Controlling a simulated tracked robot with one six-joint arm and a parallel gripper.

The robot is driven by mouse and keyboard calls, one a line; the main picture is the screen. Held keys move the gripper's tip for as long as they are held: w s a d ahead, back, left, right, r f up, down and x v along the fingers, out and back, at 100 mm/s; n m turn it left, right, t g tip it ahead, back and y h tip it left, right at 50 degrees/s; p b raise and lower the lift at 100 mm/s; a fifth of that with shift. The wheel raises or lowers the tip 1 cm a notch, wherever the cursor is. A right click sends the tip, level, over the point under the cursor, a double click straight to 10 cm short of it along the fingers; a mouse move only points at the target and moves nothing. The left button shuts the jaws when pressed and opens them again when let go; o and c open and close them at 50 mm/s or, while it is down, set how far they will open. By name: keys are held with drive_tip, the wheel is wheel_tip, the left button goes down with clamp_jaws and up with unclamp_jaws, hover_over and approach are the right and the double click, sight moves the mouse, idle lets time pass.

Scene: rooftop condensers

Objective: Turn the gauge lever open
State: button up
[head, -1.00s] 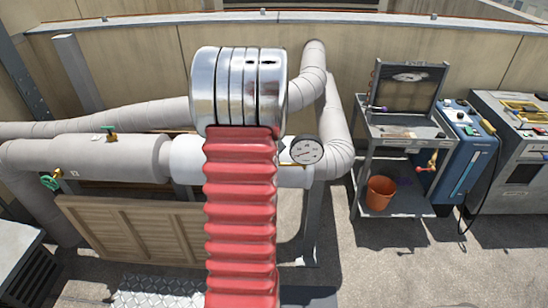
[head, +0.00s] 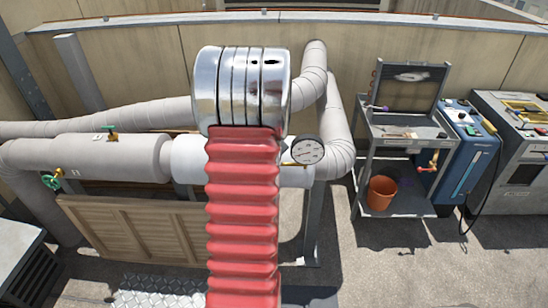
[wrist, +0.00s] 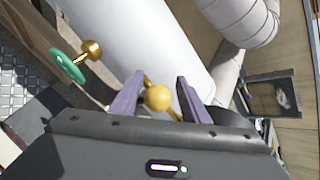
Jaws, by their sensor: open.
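A brass ball knob (wrist: 158,97) with a thin brass stem lies between the fingers, with gaps on both sides. It looks like the lever's end. In the head view my arm hides the gripper.
A green handwheel on a brass stem (wrist: 68,66) is left of the fingers in the wrist view. A grey cart (head: 400,140) with an orange bucket (head: 381,193) stands right.

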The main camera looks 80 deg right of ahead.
drive_tip(key=v, duration=1.4)
drive_tip(key=shift+s+d, duration=0.25)
drive_tip(key=shift+s, duration=0.15)
drive_tip(key=shift+w+r, duration=0.1)
idle(0.4)
